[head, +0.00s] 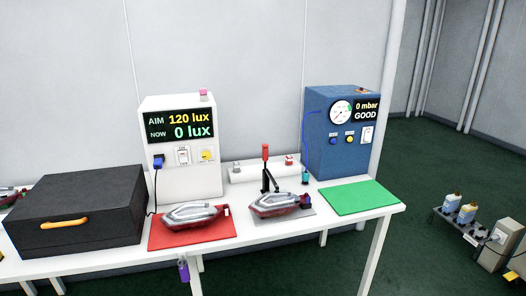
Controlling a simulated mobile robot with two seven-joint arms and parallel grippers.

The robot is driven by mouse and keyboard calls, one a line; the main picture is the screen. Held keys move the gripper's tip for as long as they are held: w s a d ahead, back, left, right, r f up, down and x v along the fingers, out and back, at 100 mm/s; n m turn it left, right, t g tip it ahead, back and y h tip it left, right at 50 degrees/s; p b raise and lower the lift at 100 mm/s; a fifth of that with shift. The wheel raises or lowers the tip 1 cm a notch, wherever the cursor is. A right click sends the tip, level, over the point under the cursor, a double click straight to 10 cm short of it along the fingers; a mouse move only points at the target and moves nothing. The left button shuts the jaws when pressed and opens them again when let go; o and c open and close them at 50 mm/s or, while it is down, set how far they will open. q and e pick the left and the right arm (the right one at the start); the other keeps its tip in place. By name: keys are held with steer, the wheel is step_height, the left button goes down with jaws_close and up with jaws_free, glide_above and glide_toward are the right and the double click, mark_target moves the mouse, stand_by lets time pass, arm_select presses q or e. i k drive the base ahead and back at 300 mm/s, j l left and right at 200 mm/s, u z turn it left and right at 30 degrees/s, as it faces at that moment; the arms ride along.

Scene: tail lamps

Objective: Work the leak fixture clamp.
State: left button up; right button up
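The leak fixture clamp has an upright red handle (265,152) on a black linkage (266,181). It stands at the back of a grey plate (285,217) on the white table. A tail lamp (280,204) with a clear and dark red body lies on that plate, just in front of the clamp. Whether the clamp touches the lamp cannot be told. A blue leak tester (325,133) behind to the right reads "0 mbar GOOD". Neither of my grippers is in view.
A second lamp (190,215) lies on a red mat (165,241). A green mat (360,197) at right is empty. A white lux tester (182,170) and a black box (75,215) with an orange handle stand to the left. Bottles (467,212) stand on a low right-hand stand.

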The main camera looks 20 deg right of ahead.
mark_target(265, 149)
steer(key=i+l+u, duration=0.25)
steer(key=l+u, duration=0.15)
steer(key=l, duration=0.95)
steer(key=l+u, duration=0.4)
steer(key=l, duration=1)
